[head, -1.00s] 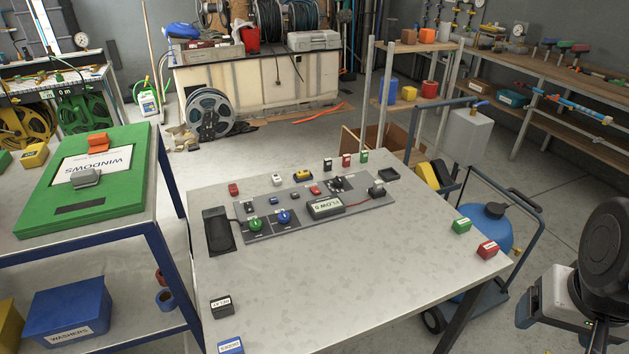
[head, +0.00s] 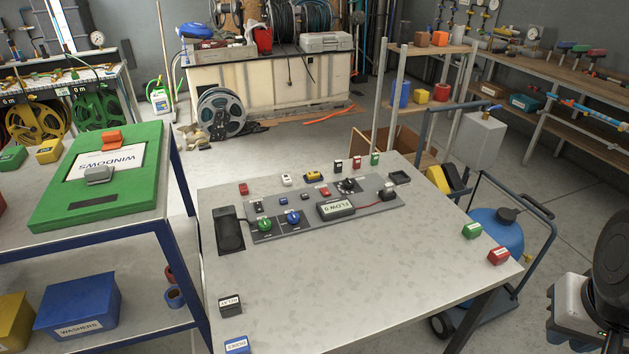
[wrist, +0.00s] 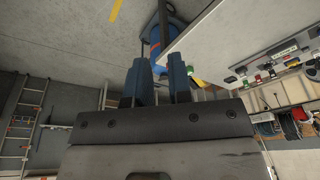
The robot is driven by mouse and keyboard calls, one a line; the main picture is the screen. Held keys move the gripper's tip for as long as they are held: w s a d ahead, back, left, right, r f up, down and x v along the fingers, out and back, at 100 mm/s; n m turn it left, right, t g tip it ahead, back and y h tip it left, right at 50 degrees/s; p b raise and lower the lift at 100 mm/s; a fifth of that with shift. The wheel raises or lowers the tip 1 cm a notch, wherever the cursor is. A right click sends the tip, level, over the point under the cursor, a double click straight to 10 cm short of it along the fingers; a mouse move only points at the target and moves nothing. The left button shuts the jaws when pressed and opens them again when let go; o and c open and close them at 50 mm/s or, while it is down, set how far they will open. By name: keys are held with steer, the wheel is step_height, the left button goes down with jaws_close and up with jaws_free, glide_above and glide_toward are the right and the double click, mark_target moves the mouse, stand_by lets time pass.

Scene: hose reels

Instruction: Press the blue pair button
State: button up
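A grey control panel (head: 372,211) lies on the metal table. A small blue button (head: 283,201) sits on its left half, behind a round blue knob (head: 293,218) and a round green knob (head: 265,225). I cannot read which of these is marked as a pair. In the wrist view my gripper (wrist: 158,82) has two dark blue fingers apart with nothing between them. It is away from the panel, which shows upside down at the upper right there. In the head view only part of my arm shows at the lower right; the fingertips are not visible.
The table's front is mostly clear. A blue tank cart (head: 497,232) stands to the right.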

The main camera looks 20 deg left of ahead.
jaws_close()
stand_by(1.2)
